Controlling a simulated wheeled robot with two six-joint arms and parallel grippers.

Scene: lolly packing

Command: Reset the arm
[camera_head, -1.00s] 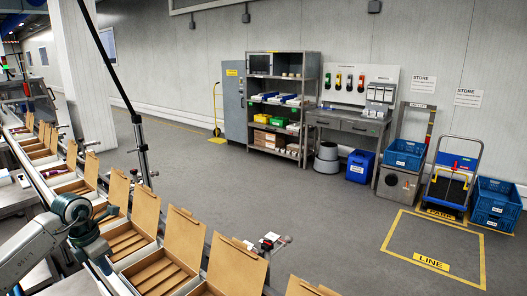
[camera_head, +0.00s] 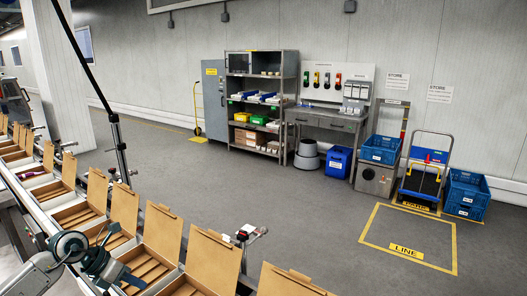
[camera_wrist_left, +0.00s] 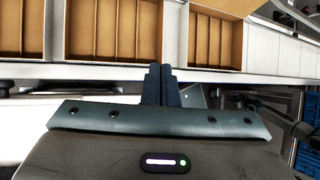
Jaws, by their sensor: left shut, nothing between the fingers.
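My left arm comes in at the bottom left of the head view. Its gripper (camera_head: 138,284) is beside and over the near edge of the row of open cardboard boxes. In the left wrist view the two dark fingers (camera_wrist_left: 160,84) are pressed together with nothing between them. They point toward the pale edge of the line, and open boxes with dividers (camera_wrist_left: 112,28) lie beyond them. The exact gap between the fingertips and the boxes cannot be told. My right gripper is not in view.
Open boxes with raised lids (camera_head: 165,232) run diagonally along the line at the left. A black post (camera_head: 118,145) rises behind them. Shelving (camera_head: 263,100), a workbench (camera_head: 328,122), blue crates (camera_head: 466,194) and a trolley (camera_head: 425,175) stand along the wall. The middle floor is clear.

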